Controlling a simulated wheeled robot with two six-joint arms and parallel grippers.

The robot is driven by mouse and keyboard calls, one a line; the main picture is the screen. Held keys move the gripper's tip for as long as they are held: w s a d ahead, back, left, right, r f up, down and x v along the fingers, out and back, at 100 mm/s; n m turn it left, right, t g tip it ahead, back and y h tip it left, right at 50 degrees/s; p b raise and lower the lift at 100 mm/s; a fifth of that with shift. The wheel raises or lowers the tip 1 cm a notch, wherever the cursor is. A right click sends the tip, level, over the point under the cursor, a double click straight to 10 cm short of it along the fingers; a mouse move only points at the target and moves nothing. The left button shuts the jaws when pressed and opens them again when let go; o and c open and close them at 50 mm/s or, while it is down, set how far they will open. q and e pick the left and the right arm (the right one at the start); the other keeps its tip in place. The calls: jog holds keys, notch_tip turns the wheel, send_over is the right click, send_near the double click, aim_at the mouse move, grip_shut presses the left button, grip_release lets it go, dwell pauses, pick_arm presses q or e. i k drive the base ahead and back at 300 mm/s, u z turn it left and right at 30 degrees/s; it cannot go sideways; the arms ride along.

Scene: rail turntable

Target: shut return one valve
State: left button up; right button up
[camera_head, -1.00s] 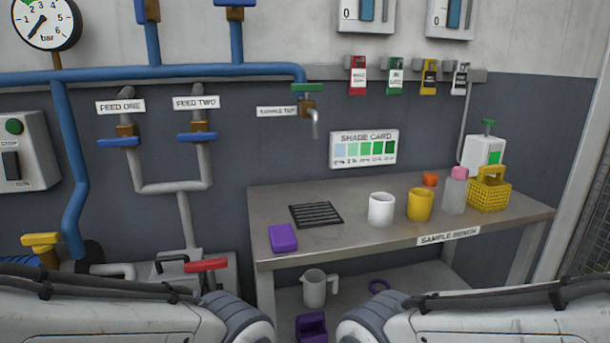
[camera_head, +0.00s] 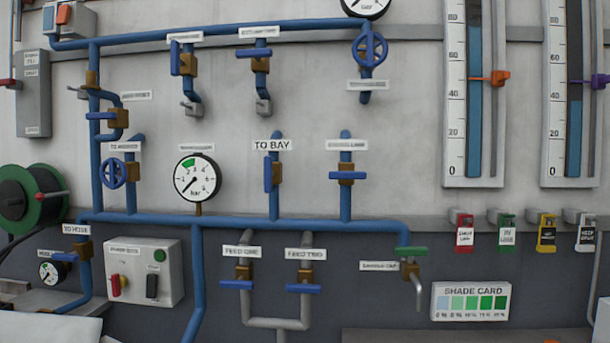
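No label in the camera_head view legibly reads return one, so I cannot tell which valve it is. Two brass valves sit on short drops from the top blue pipe, with blurred labels above. The left drop valve (camera_head: 187,64) has its blue lever upright, along the pipe. The right drop valve (camera_head: 260,64) has its blue lever crosswise. The feed one valve (camera_head: 243,272) and feed two valve (camera_head: 305,273) have crosswise blue levers. The to bay valve (camera_head: 274,174) has an upright lever. The valve right of it (camera_head: 346,174) has a crosswise lever. Neither gripper is in view.
A pressure gauge (camera_head: 197,177) sits on the main blue pipe (camera_head: 240,221). A grey switch box (camera_head: 145,270) and green hose reel (camera_head: 32,205) are at left. Level gauges (camera_head: 474,90), hanging tags (camera_head: 506,230) and the shade card (camera_head: 470,301) are at right.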

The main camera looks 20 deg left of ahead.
aim_at(175, 61)
jog(key=u, duration=2.65)
jog(key=i, duration=1.6)
jog(key=z, duration=1.95)
